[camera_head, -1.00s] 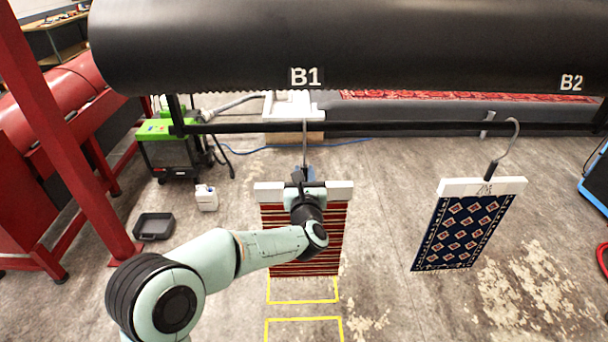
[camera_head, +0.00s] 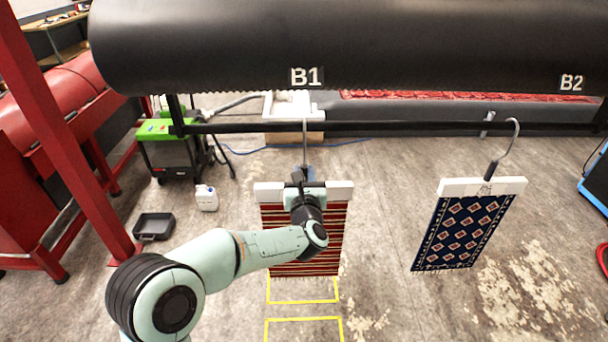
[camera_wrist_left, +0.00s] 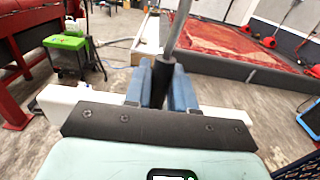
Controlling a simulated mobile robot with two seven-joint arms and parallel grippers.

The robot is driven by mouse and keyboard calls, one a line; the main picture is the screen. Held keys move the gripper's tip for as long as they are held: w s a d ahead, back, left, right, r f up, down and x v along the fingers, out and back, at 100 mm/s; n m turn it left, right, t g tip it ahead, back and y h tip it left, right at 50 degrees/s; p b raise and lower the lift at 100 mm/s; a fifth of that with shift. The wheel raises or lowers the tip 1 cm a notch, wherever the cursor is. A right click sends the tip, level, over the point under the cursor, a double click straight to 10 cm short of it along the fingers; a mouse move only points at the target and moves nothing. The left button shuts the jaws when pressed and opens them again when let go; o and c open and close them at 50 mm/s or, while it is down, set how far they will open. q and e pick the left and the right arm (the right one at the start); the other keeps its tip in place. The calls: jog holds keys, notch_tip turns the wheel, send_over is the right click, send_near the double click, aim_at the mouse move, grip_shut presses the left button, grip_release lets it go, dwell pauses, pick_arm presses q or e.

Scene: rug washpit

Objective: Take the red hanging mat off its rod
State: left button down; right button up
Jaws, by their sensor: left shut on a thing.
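The red striped mat (camera_head: 332,235) hangs from a white clamp bar (camera_head: 340,190) below the black rod (camera_head: 390,127). A metal hook (camera_head: 305,145) runs from the bar up to the rod. My left gripper (camera_head: 303,174) is in front of the bar's middle, shut on the hook's dark handle. In the left wrist view the two blue fingers (camera_wrist_left: 163,84) stand on either side of the dark handle (camera_wrist_left: 164,75), with the white bar (camera_wrist_left: 60,103) behind. My arm hides part of the mat. The right gripper is not in view.
A blue patterned mat (camera_head: 462,232) hangs on another hook at the right. A large black roller (camera_head: 400,50) spans above the rod. A red frame (camera_head: 70,150), a green-topped machine (camera_head: 165,135), a white jug (camera_head: 206,198) and a dark tray (camera_head: 153,226) are at left. Yellow rectangles (camera_head: 304,319) mark the floor.

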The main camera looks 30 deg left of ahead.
pick_arm(q)
jog(key=shift+r, duration=0.15)
jog(key=shift+r+p, duration=0.45)
jog(key=shift+r, duration=1.7)
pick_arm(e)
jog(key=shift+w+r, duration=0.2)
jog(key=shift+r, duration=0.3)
pick_arm(q)
jog(key=shift+s+d+f+b, duration=0.1)
jog(key=shift+s+d+b, duration=0.2)
jog(key=shift+s+b, duration=0.15)
jog(key=shift+b+v, duration=0.65)
jog(key=shift+v, duration=0.2)
jog(key=shift+b+v, duration=0.9)
jog(key=shift+v, duration=0.6)
jog(key=b, duration=0.4)
send_near(305, 163)
jog(key=shift+v, duration=2)
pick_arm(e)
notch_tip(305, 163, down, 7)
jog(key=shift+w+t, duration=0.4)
